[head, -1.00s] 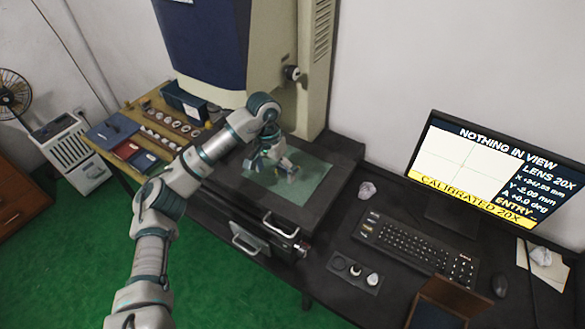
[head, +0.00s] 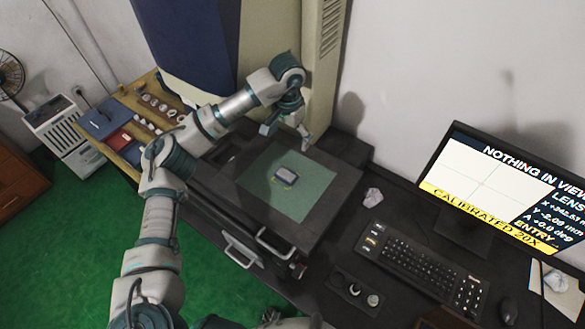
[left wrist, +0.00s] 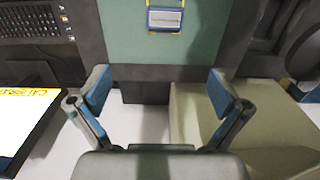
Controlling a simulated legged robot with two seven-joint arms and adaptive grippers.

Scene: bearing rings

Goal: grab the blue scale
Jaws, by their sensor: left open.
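A small blue-edged plate with a pale face, which looks like the blue scale (head: 286,175), lies on the green stage plate (head: 305,196) of the big measuring machine. Small yellow marks show at its edges. In the left wrist view the scale (left wrist: 165,18) is at the top, beyond the fingers. My left gripper (head: 286,134) is open and empty, raised toward the back of the stage and apart from the scale. In the left wrist view its two blue-tipped fingers (left wrist: 159,88) are spread wide with nothing between them. My right gripper does not show.
The machine's column (head: 318,75) stands close behind my gripper. A yellow bench (head: 128,150) with small parts and boxes is on the left.

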